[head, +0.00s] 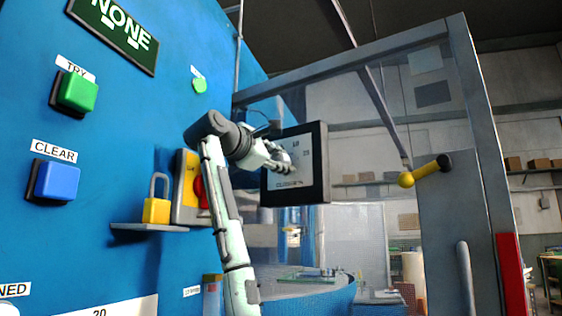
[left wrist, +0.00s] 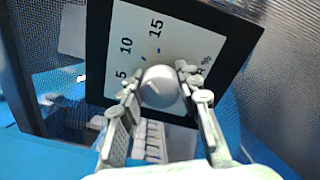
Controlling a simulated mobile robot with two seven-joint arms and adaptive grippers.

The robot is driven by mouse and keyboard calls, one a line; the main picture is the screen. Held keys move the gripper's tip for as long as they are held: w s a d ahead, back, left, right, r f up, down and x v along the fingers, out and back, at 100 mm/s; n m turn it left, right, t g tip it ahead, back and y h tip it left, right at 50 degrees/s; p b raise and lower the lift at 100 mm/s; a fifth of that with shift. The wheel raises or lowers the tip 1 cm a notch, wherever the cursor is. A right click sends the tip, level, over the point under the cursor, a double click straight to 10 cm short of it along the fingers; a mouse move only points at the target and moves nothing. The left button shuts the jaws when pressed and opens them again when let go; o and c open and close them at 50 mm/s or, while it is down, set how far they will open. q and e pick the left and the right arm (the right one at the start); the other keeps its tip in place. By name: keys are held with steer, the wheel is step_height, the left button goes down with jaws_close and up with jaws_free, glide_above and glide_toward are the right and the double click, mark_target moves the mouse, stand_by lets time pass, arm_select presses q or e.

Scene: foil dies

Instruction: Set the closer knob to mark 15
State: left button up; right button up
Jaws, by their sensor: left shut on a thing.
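The closer panel (head: 321,170) is a white dial plate in a black frame, with a partly covered label along its lower edge. In the left wrist view its plate (left wrist: 125,22) shows the marks 5, 10 and 15 around a round grey knob (left wrist: 161,90). My left gripper (head: 288,163) is at the panel; in the left wrist view its fingers (left wrist: 160,82) are shut on the knob, one on each side. A short light line shows on the knob's face, but I cannot tell which mark it points to. In the head view the gripper hides the knob. My right gripper is out of view.
On the blue wall (head: 130,100) are a green button (head: 76,92), a blue CLEAR button (head: 57,181) and a red-and-yellow switch (head: 188,185). A yellow padlock (head: 156,210) stands on a small shelf (head: 125,227).

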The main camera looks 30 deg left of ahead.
arm_select(q)
steer(key=m, duration=0.3)
steer(key=shift+m, duration=0.3)
steer(key=shift+f+m, duration=0.1)
steer(key=shift+m, duration=1.1)
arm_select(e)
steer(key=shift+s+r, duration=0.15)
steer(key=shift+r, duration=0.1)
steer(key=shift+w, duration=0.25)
arm_select(q)
steer(key=o, duration=1.2)
steer(key=shift+c, duration=0.2)
steer(key=shift+s, duration=0.1)
steer(key=s, duration=1.1)
steer(key=shift+s+a+f, duration=0.1)
steer(key=shift+s+a, duration=0.15)
steer(key=shift+s, duration=0.15)
